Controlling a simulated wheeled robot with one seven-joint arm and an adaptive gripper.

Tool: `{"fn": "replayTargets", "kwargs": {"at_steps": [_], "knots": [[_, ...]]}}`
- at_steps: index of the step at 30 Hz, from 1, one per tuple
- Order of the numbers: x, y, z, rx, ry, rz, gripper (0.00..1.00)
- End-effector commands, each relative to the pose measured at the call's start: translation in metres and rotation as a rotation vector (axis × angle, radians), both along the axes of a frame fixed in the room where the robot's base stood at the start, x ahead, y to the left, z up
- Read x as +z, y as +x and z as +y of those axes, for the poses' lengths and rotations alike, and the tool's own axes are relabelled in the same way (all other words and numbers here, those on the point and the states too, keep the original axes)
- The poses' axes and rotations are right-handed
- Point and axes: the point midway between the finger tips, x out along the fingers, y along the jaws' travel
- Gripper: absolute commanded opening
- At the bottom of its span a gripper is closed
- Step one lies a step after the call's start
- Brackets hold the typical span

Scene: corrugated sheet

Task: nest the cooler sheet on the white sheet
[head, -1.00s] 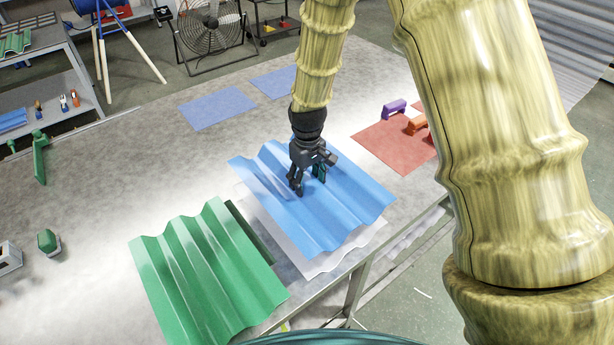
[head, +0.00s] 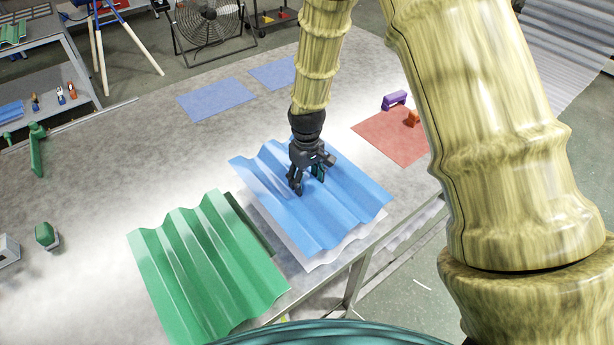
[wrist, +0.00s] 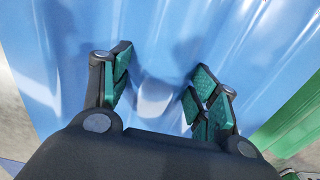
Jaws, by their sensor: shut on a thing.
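The blue corrugated sheet (head: 345,205) is above the white sheet (head: 318,262), lined up roughly with it and covering most of it. The white sheet shows only as a strip along the left and front edges. Whether the two touch, and whether their ridges mesh, I cannot tell. My gripper (head: 306,186) is shut on a ridge of the blue sheet near its middle. In the wrist view my fingers (wrist: 155,95) straddle that ridge of the blue sheet (wrist: 160,30).
A green corrugated sheet (head: 205,265) lies close on the left. A red mat (head: 392,135) with purple (head: 394,99) and orange (head: 412,118) handled tools is at the right. Blue flat mats (head: 217,99) lie behind. The table's front edge is close to the white sheet.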

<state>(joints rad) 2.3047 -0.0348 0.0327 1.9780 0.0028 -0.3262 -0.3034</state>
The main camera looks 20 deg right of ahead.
Motion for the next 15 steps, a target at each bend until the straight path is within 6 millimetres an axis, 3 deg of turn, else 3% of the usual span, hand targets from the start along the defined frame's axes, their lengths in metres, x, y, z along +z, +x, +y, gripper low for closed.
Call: {"fn": "replayTargets", "kwargs": {"at_steps": [15], "knots": [[-0.028,0.000,0.000,0.000,0.000,0.000,0.10]]}}
